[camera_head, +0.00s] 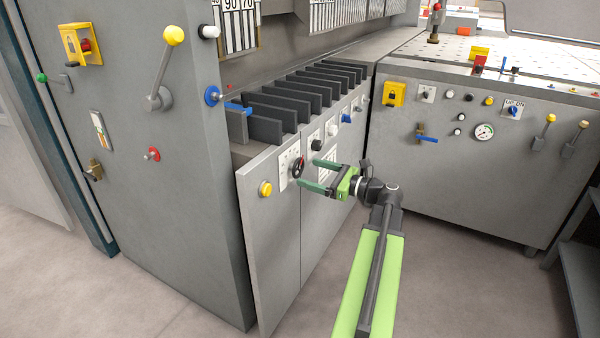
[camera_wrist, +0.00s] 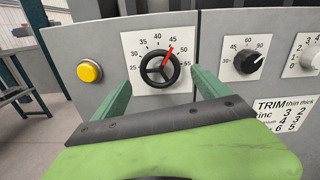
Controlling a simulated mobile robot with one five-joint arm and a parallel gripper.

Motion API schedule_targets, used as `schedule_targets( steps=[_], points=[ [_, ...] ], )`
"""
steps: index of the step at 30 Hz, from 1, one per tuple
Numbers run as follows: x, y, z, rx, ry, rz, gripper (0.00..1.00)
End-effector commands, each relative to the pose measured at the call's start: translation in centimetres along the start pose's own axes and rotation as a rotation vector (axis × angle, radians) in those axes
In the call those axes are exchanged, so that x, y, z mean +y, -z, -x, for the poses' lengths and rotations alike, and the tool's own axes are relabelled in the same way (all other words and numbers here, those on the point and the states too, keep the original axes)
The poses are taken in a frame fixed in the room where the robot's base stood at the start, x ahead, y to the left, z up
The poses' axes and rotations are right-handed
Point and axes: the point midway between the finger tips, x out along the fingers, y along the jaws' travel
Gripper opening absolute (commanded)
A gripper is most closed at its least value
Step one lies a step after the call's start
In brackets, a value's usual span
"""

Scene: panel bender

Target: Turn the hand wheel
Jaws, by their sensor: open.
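The hand wheel (camera_wrist: 160,69) is a small black three-spoke wheel with a red pointer on a white dial plate. In the wrist view its pointer stands near 45 on the scale. In the head view the hand wheel (camera_head: 298,167) is on the grey front panel of the machine. My gripper (camera_head: 308,174) has green fingers and is open. In the wrist view the gripper (camera_wrist: 158,92) has one finger at each side of the wheel's lower part. I see no finger touching the wheel, and nothing is held.
A yellow button (camera_wrist: 89,71) sits left of the dial. A black knob (camera_wrist: 248,61) sits to its right, beside a light knob (camera_wrist: 311,57). Dark upright plates (camera_head: 280,105) stand above the panel. Open floor (camera_head: 440,285) lies to the right of my arm.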

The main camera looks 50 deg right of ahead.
Motion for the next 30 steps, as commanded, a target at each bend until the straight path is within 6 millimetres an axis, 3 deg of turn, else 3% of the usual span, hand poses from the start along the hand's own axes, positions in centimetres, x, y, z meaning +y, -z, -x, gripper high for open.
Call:
schedule_targets(
  steps=[3, 7, 17, 30],
  points=[
    [-0.1, 0.0, -2.2, 0.0, -0.002, 0.0, 0.86],
    [-0.1, 0.0, -3.6, 0.0, 0.0, 0.0, 0.86],
    [-0.1, 0.0, -4.0, 0.0, 0.002, 0.0, 0.86],
    [-0.1, 0.0, -4.0, 0.001, 0.001, 0.0, 0.29]
  ],
)
